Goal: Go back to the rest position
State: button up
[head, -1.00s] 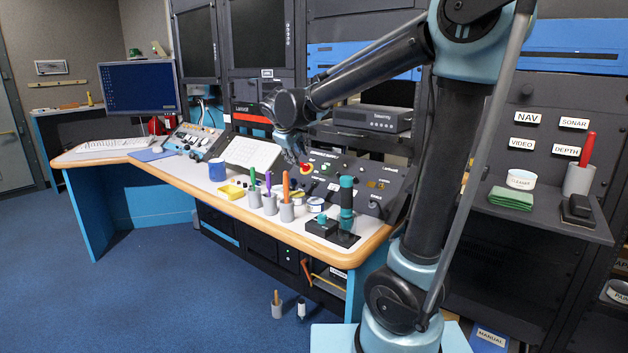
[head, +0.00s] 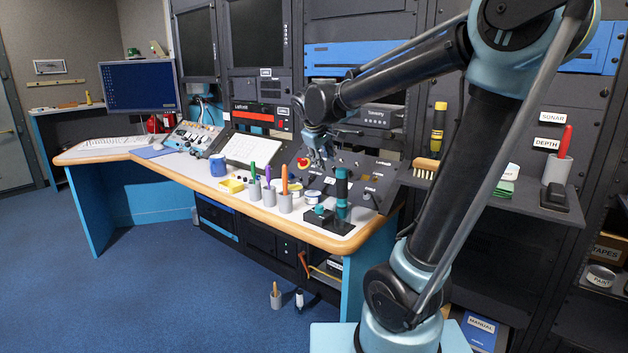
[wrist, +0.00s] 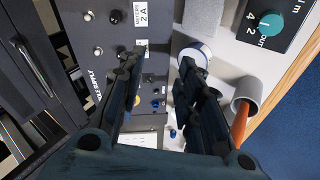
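My gripper (head: 320,160) hangs above the dark sloped control panel (head: 345,172) of the winch console in the head view. In the wrist view my gripper (wrist: 160,90) has its two dark fingers apart, with nothing between them. Below the fingers are the panel (wrist: 110,45) with its knobs and the light desk top. A teal-topped joystick (head: 341,190) stands just below and right of the gripper in the head view. A red button (head: 303,162) shows on the panel left of the gripper.
Grey cups with a green (head: 252,172), a purple and an orange handle (head: 284,180) stand along the desk front. A blue mug (head: 217,165) is further left.

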jog(key=s+d+f+m+g, duration=0.2)
jog(key=s+d+f+m, duration=0.25)
jog(key=s+d, duration=0.8)
jog(key=s+d+f+m+g+y, duration=0.2)
jog(key=s+d+f+m, duration=0.1)
jog(key=s+f, duration=1.1)
jog(key=s, duration=0.2)
jog(key=shift+s+f+m, duration=0.15)
jog(key=shift+s+m, duration=0.15)
jog(key=shift+m, duration=0.05)
